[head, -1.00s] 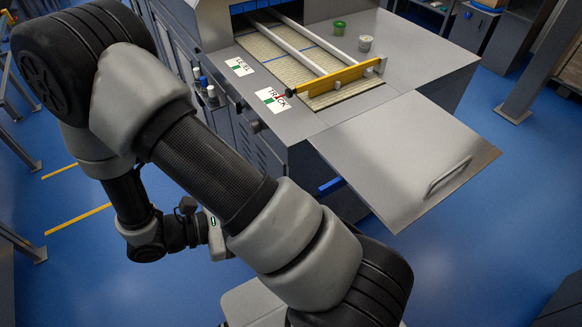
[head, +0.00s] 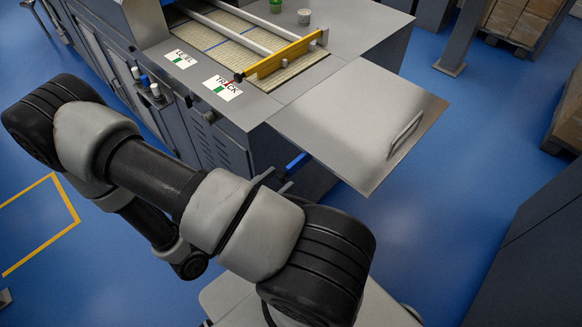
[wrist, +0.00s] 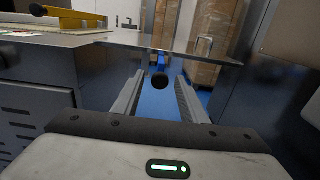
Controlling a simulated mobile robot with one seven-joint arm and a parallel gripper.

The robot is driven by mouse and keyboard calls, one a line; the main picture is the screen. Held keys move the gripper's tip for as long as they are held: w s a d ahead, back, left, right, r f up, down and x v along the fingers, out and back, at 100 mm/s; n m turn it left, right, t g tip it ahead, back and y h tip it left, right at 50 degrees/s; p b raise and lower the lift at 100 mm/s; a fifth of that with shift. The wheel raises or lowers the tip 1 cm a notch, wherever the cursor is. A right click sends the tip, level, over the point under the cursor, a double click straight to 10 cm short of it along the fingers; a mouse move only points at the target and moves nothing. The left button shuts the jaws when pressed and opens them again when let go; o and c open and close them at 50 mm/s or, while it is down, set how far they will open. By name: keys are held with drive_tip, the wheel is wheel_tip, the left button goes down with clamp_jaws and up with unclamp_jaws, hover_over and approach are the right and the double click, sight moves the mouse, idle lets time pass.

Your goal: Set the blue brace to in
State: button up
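The blue brace (head: 297,163) shows in the head view as a short blue bar under the flat metal leaf (head: 345,120) at the end of the machine. Its far part is hidden under the leaf. My gripper (wrist: 159,78) is open in the wrist view, fingers spread and pointing forward below the leaf's edge. In the head view, grey finger-like tips show beside the brace, and the rest of my gripper is hidden behind my arm.
The leaf has a handle (head: 405,134) near its outer edge. The machine top carries a yellow bar (head: 285,55), labels and two small cups. A machine side (wrist: 35,105) stands left of my gripper. Boxes on pallets stand farther back. The floor beside the leaf is clear.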

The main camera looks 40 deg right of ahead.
sight(291, 170)
drive_tip(key=d, duration=0.6)
drive_tip(key=shift+w, duration=0.25)
